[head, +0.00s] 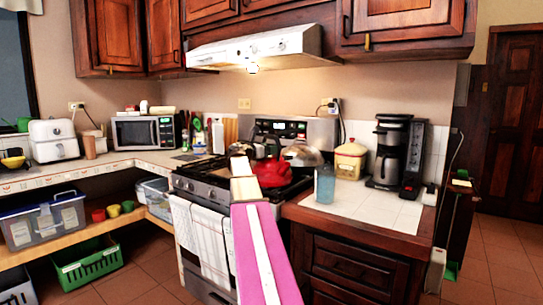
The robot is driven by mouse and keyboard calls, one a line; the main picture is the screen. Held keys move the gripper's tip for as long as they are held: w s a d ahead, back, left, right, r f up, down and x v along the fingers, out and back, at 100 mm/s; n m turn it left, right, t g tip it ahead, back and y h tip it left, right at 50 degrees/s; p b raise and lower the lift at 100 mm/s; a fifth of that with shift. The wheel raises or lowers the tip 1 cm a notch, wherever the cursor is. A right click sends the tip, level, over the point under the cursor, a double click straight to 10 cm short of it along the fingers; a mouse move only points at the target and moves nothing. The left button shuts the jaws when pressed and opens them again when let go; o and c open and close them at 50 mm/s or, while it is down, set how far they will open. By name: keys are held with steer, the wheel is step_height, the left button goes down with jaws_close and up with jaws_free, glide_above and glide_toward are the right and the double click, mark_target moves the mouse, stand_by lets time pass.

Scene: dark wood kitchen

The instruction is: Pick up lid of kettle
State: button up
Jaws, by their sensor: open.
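A red kettle (272,174) sits on the stove top, partly behind my arm. Its lid cannot be made out separately at this size. My arm reaches forward from the bottom of the picture to the stove. My gripper (256,150) is at its far end, close to the kettle's upper left side. It looks open, with nothing clearly held. The fingers are small and dark against the stove's back, so the exact gap to the kettle is unclear.
The stove (208,187) has a shiny metal pot or dome (303,155) right of the kettle. A bluish glass (325,184), a canister (350,160) and a coffee maker (394,152) stand on the right counter. The range hood (255,47) hangs above.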

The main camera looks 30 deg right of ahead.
steer(key=c, duration=1)
steer(key=shift+c, duration=0.2)
steer(key=shift+r, duration=0.15)
steer(key=shift+r, duration=0.55)
steer(key=s+a, duration=0.3)
steer(key=a, duration=1.5)
steer(key=s+a+f+n+t+y, duration=0.1)
steer(key=s+a+f+n+t, duration=0.2)
steer(key=a+f, duration=1)
steer(key=s+a+f+n+t+y, duration=0.2)
steer(key=s+a+f+t, duration=0.3)
steer(key=a+f, duration=0.8)
steer(key=s+f+n, duration=0.1)
steer(key=s+f, duration=0.2)
steer(key=f, duration=0.2)
steer(key=shift+s+y, duration=0.15)
steer(key=shift+y, duration=0.15)
